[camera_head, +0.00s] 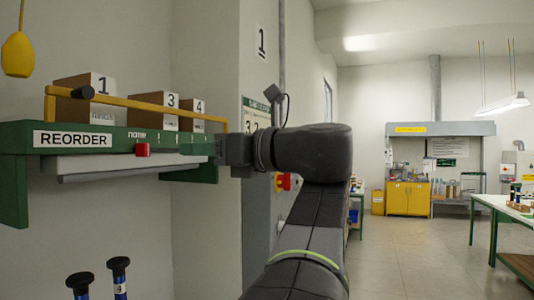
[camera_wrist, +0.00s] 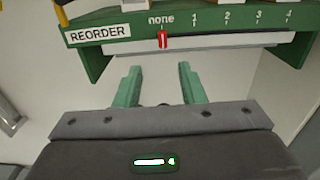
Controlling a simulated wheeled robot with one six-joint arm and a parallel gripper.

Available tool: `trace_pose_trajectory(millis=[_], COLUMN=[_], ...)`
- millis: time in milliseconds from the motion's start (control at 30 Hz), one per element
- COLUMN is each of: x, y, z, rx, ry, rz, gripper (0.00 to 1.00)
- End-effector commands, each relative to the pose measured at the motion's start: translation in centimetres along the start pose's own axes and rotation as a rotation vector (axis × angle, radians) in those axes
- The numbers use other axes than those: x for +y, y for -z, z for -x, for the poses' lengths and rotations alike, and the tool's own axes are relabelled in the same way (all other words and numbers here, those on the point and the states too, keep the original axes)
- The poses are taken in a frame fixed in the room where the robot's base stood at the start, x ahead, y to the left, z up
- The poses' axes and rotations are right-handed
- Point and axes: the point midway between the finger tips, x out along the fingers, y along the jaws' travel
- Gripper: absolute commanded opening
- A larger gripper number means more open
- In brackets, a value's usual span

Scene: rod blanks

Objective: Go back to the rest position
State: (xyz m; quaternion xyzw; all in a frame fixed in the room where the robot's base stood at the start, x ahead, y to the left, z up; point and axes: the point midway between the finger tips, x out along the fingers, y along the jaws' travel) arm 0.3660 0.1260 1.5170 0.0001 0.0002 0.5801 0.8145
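My arm reaches forward in the head view, and my gripper (camera_head: 232,150) is at the right end of the green REORDER shelf (camera_head: 20,138). In the wrist view my gripper (camera_wrist: 158,84) shows two green fingers standing wide apart, with nothing between them. The shelf's front edge (camera_wrist: 212,22) is beyond the fingertips, and the fingers look clear of it. A red slider (camera_wrist: 163,40) sits under the label "none"; it also shows in the head view (camera_head: 142,150).
Boxes marked 1 (camera_head: 102,85), 3 (camera_head: 172,101) and 4 (camera_head: 198,107) stand on the shelf behind a yellow bar (camera_head: 140,102). A grey pillar (camera_head: 215,215) is close beside my arm. The floor (camera_head: 400,265) to the right is open, with a white-topped table (camera_head: 500,203) at far right.

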Motion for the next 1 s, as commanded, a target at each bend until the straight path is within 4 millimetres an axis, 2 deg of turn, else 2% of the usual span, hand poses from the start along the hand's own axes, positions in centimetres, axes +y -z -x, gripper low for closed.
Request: trace_pose_trajectory(millis=[200,667,867,1000], x=[0.0,0.0,0.0,0.0], y=[0.0,0.0,-0.1,-0.1], z=[0.9,0.9,0.2,-1.0], rx=[0.001,0.001,0.0,0.0], ry=[0.001,0.0,-0.002,-0.003], rz=[0.0,0.0,-0.001,-0.001], gripper=[0.36,0.36,0.36,0.36])
